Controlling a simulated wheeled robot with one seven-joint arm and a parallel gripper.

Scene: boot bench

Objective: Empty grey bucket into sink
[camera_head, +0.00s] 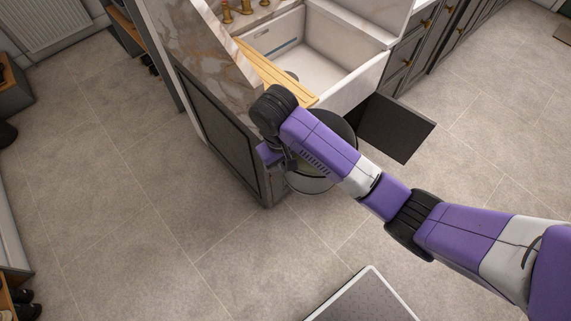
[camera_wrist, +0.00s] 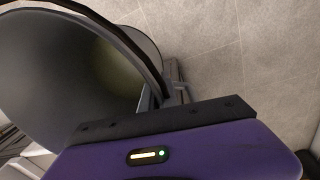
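The grey bucket (camera_head: 312,183) hangs or stands beside the end of the counter, in front of the sink, largely hidden behind my arm in the head view. In the wrist view its wide grey interior (camera_wrist: 60,75) fills the left side, with a dark curved band along it. My gripper (camera_wrist: 165,92) has its fingers at this band, which seems to run between them; I cannot tell if it is rim or handle. The white sink (camera_head: 345,58) is above and behind the bucket, with its basin open. The bucket's contents are not clear.
A wooden slatted board (camera_head: 262,68) lies along the sink's left side, and brass taps (camera_head: 227,12) stand behind. A grey mat-like panel (camera_head: 364,300) is at the bottom.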

